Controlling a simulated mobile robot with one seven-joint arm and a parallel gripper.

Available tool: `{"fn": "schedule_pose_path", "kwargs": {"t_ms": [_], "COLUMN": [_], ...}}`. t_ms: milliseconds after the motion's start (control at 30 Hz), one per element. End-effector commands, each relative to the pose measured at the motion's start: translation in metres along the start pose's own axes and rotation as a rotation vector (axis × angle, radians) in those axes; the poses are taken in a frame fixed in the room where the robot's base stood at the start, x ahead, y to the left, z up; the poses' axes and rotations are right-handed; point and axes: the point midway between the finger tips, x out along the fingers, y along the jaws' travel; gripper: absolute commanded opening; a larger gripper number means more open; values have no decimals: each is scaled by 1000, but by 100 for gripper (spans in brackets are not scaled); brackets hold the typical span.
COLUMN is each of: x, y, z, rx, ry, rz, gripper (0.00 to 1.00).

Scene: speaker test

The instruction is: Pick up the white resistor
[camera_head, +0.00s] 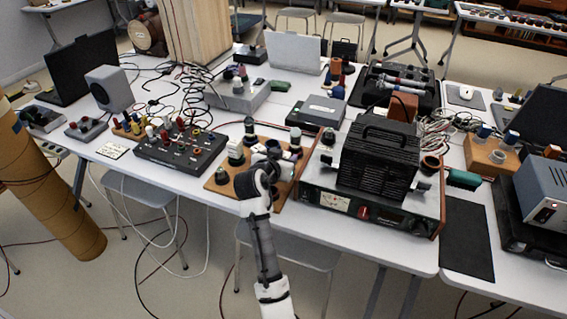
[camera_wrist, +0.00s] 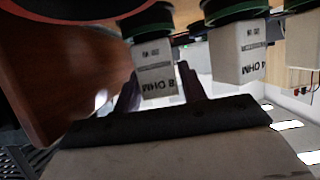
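In the wrist view, which looks upside down, a white block resistor marked "8 OHM" (camera_wrist: 156,70) with a dark green-black end lies between the two dark fingers of my gripper (camera_wrist: 160,85). The fingers are apart, one on each side of it; I cannot tell whether they touch it. A second white block marked "4 OHM" (camera_wrist: 238,52) is to its right. In the head view my gripper (camera_head: 271,160) is over the wooden board (camera_head: 222,187), which bears several parts, including a white block with a green part (camera_head: 236,155). My arm hides some of the board.
A black device (camera_head: 378,160) on a metered unit (camera_head: 355,207) stands close to the right of the board. A black panel with knobs (camera_head: 180,152) is to its left. The table's front edge is near.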

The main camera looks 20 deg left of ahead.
Motion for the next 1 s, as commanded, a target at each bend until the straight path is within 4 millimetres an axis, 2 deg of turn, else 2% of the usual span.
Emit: {"fn": "schedule_pose_path", "kwargs": {"t_ms": [33,233,467,633,767,867,1000], "x": [0,0,-1,-4,-10,-18,-34], "y": [0,0,0,0,0,-1,-1], "z": [0,0,-1,-9,-25,-45,-84], "rx": [0,0,0,1,2,4,5], "ry": [0,0,1,3,5,7,10], "rz": [0,0,0,0,0,-2,-2], "gripper": [35,9,9,9,9,9,9]}}
